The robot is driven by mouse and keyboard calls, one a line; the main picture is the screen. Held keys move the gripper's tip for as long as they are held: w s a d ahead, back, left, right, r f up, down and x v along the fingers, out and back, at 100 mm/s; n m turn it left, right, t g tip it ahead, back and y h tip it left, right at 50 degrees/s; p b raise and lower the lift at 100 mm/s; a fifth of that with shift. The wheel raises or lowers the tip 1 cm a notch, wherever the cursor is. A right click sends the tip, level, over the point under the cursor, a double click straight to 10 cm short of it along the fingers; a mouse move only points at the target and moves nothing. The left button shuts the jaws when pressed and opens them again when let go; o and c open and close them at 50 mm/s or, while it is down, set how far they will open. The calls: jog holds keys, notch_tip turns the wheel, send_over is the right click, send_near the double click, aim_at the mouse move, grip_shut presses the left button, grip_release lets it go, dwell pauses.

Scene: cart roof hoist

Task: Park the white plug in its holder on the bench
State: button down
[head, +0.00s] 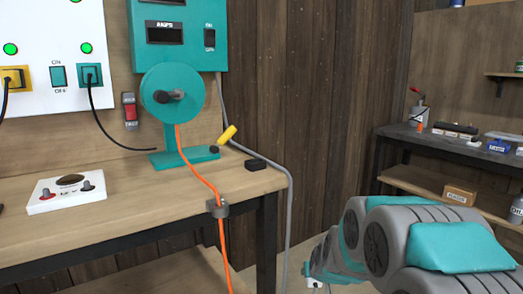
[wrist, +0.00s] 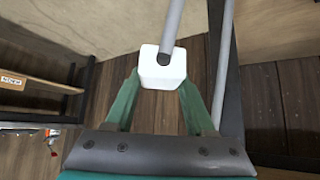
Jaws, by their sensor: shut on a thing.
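The white plug (wrist: 162,74) is a small white block with a grey cable (wrist: 172,22) running from its top. My gripper (wrist: 161,85) is shut on the plug, one teal finger on each side. In the head view my gripper (head: 309,274) is low, right of the bench (head: 110,228) and below its top; only a bit of white plug (head: 313,283) shows there. A small black block (head: 256,164) lies near the bench's right end; I cannot tell if it is the holder. The grey cable (head: 290,205) hangs past the bench's right end.
A teal reel (head: 172,92) stands on the bench; its orange cable (head: 196,172) passes through a grey ring (head: 218,208) at the front edge. A yellow handle (head: 228,133) is near the black block. A white control box (head: 66,192) sits left. A dark shelf bench (head: 460,142) stands right.

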jog(key=shift+w+a+f+g, duration=0.1)
jog(key=shift+w+f+g, duration=0.05)
jog(key=shift+g, duration=1.95)
